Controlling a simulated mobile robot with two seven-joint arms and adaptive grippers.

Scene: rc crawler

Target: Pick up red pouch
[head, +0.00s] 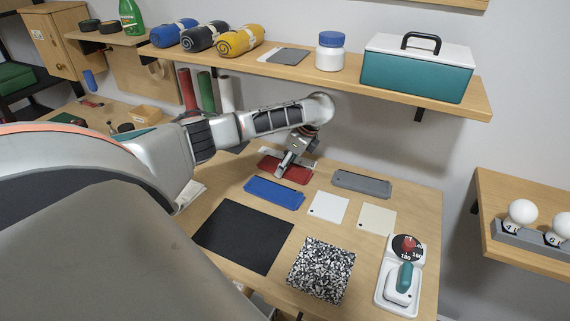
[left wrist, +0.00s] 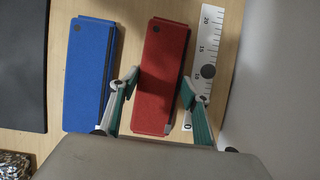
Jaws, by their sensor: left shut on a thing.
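The red pouch (head: 300,174) lies flat on the wooden table near its back edge. In the left wrist view the red pouch (left wrist: 163,60) runs lengthwise between the two fingers. My left gripper (head: 281,171) reaches down onto it from above and hides part of it in the head view. In the left wrist view my left gripper (left wrist: 160,80) is shut on the pouch, one finger at each long side. I cannot tell any gap between pouch and table. My right gripper is not in view.
A blue pouch (head: 274,193) lies just beside the red one, close to a finger. A white ruler (left wrist: 208,35) lies along the red pouch's other side. A grey pouch (head: 361,184), a black mat (head: 243,236) and a shelf (head: 330,78) above are near.

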